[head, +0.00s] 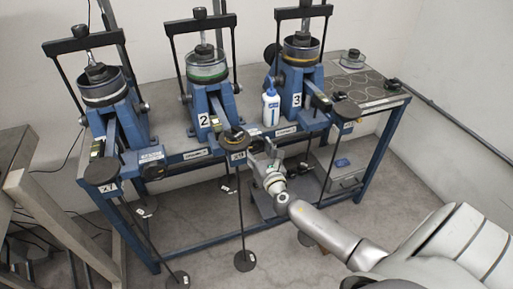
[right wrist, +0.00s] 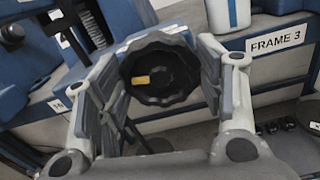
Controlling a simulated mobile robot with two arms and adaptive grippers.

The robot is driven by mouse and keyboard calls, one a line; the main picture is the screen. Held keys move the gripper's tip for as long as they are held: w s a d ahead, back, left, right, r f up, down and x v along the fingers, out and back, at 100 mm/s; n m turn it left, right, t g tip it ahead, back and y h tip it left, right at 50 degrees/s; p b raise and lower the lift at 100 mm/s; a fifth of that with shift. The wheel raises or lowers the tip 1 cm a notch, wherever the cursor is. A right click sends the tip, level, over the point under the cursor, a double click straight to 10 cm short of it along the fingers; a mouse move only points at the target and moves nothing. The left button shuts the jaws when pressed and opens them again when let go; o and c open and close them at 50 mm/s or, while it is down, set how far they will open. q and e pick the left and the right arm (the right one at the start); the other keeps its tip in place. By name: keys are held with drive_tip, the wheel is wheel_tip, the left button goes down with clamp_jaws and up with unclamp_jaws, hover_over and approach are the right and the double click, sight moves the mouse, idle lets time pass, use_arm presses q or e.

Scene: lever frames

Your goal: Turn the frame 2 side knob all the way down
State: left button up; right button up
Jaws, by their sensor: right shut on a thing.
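Frame 2 (head: 202,101) is the middle blue lever stand on the bench, with a "2" label on its front. Its side knob (head: 234,140) is black and round, low at the front right of the stand. In the right wrist view the knob (right wrist: 158,69) shows a lobed rim and a yellow mark left of its centre. My right gripper (head: 256,149) reaches it from the front right. In the right wrist view its two fingers (right wrist: 158,80) stand on either side of the knob, shut on it. My left gripper is not in view.
Frame 1 (head: 107,117) stands to the left and frame 3 (head: 291,85) to the right. A white and blue bottle (head: 271,107) stands between frames 2 and 3. Hanging rods with black discs (head: 244,261) are in front of the blue bench. Grey floor lies below.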

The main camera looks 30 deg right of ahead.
drive_tip(key=shift+a+f, duration=0.1)
drive_tip(key=shift+f, duration=0.1)
drive_tip(key=o, duration=0.8)
drive_tip(key=shift+o, duration=1.1)
drive_tip(key=shift+r, duration=0.1)
drive_tip(key=v, duration=1.2)
